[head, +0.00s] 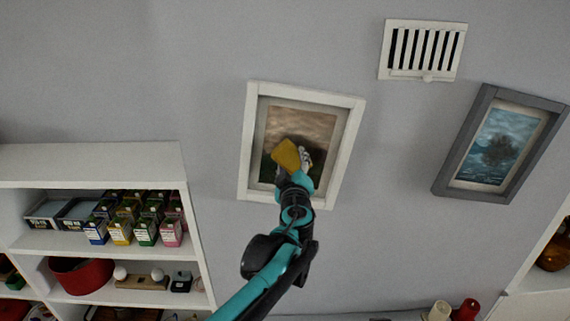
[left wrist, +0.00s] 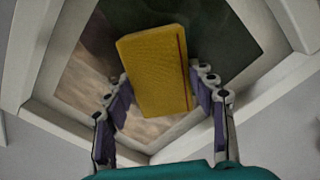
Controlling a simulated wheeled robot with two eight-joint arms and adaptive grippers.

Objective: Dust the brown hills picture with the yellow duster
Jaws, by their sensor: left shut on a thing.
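The brown hills picture (head: 318,123) hangs on the grey wall in a white frame (head: 353,130), with a brownish sky over dark hills. My left gripper (head: 291,160) is shut on the yellow duster (head: 286,154), in front of the lower left part of the picture. In the left wrist view the duster (left wrist: 155,75) is a yellow block between the two fingers of the gripper (left wrist: 163,95), with the picture (left wrist: 230,45) behind it. I cannot tell whether the duster touches the picture. The duster and gripper hide part of the picture. My right gripper is not in view.
A blue tree picture (head: 500,145) in a grey frame hangs to the right, below a white wall vent (head: 422,51). A white shelf (head: 90,165) with several small boxes and a red bowl (head: 80,275) stands at left. Candles (head: 467,309) show at the bottom right. The wall between the pictures is clear.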

